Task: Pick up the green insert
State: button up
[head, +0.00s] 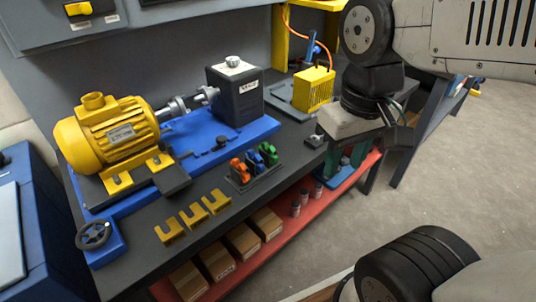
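The green insert (268,153) stands upright in a small dark holder (241,185) near the front edge of the dark workbench. It is at the right end of a row, with a blue insert (253,162) and an orange insert (238,170) to its left. My arm comes in from the upper right, and its grey end, my gripper (345,124), is to the right of the green insert and apart from it.
A yellow motor (108,137) and a dark block (235,97) stand on a blue base (193,136) behind the holder. Several yellow U-shaped pieces (192,216) lie to the left. Cardboard boxes (241,241) sit on a red shelf (288,226) below. Open floor is at right.

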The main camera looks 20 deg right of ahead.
jog(key=w+a+f+n+g, duration=0.1)
jog(key=w+f, duration=0.2)
jog(key=w, duration=0.7)
jog(key=w+a+f+n+g, duration=0.1)
jog(key=w+f, duration=0.2)
jog(key=w, duration=0.6)
jog(key=n+t, duration=0.1)
jog(key=n, duration=0.1)
send_over(269, 147)
jog(key=shift+w+d+f, duration=0.15)
jog(key=shift+w+f, duration=0.05)
jog(key=shift+f, duration=0.1)
notch_tip(269, 147, down, 8)
jog(key=shift+w+r, duration=0.15)
jog(key=shift+r, duration=0.1)
grip_shut()
